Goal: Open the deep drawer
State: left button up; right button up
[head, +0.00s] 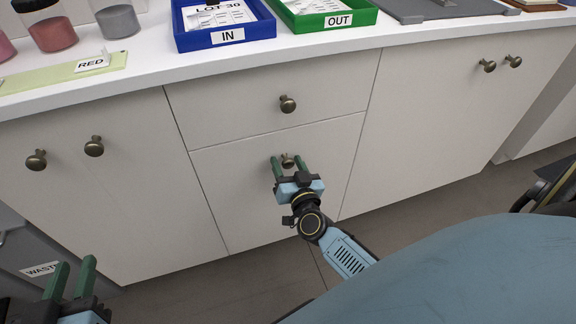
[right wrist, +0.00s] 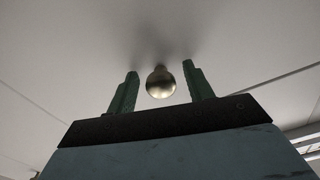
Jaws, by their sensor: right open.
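The deep drawer (head: 235,195) is the lower, taller front in the middle of the cabinet, and it is closed. Its round brass knob (head: 288,160) shows between my right gripper's fingers in the head view. My right gripper (head: 287,161) is open, its green fingers pointing at the drawer front. In the right wrist view the knob (right wrist: 161,83) sits between the two fingertips (right wrist: 161,75), with gaps on both sides. Whether the fingertips touch the drawer front I cannot tell. My left gripper (head: 73,268) is at the lower left, fingers apart, away from the drawer.
A shallow drawer (head: 225,105) with its own knob (head: 287,104) is above. Cupboard doors (head: 95,190) with knobs stand on both sides. The white counter (head: 150,65) holds jars, a blue IN tray (head: 226,37) and a green OUT tray (head: 325,22). A grey WASTE bin (head: 35,262) stands lower left.

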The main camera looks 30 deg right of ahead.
grip_shut()
dwell(0.4)
